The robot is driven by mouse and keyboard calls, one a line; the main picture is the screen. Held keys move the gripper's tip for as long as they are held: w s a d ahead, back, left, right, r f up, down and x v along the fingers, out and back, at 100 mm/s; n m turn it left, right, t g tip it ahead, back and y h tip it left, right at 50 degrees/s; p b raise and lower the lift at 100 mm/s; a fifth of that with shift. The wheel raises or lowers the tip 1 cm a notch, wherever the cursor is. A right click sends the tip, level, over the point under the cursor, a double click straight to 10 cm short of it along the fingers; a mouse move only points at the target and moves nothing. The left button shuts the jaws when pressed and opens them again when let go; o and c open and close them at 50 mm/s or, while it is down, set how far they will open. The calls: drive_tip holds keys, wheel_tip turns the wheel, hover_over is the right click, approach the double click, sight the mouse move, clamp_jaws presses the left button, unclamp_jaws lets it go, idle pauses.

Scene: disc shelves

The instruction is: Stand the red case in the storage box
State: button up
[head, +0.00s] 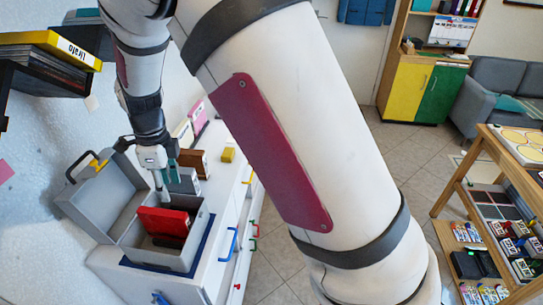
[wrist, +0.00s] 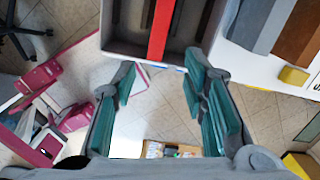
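The red case (head: 164,221) is inside the grey storage box (head: 160,258), whose lid (head: 105,190) is open to the left. In the wrist view the red case (wrist: 159,32) shows as a narrow strip seen edge-on, so it appears to stand on edge; its lower end is hidden. My gripper (head: 163,186) is just above the box. In the wrist view my gripper (wrist: 160,78) has its teal fingers apart, with nothing between them. The near end of the red case lies just beyond the fingertips, apart from them.
The box stands on a white cabinet on a dark blue mat (head: 208,250). A grey case (head: 186,181), a brown block (head: 196,161) and a yellow block (head: 228,155) sit behind it. A shelf with a yellow case (head: 60,46) is at upper left. A wooden rack (head: 470,180) stands right.

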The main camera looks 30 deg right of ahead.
drive_tip(key=s+d+r+n+t+y, duration=0.1)
drive_tip(key=s+d+r+n, duration=0.45)
drive_tip(key=r, duration=0.25)
drive_tip(key=s+d+r+n+t, duration=0.2)
drive_tip(key=s+d+r+n, duration=0.3)
drive_tip(key=r, duration=0.4)
drive_tip(key=s+d+r+n+t, duration=0.1)
drive_tip(key=s+d+n, duration=0.1)
drive_tip(key=s+n, duration=0.4)
drive_tip(key=s+d+r+n+t+h, duration=0.1)
drive_tip(key=s+d+r+n, duration=0.1)
drive_tip(key=s+n, duration=0.4)
drive_tip(key=s+d, duration=0.1)
drive_tip(key=s, duration=0.2)
drive_tip(key=shift+d+r+n, duration=0.15)
drive_tip(key=shift+d+n, duration=0.05)
drive_tip(key=shift+n, duration=0.15)
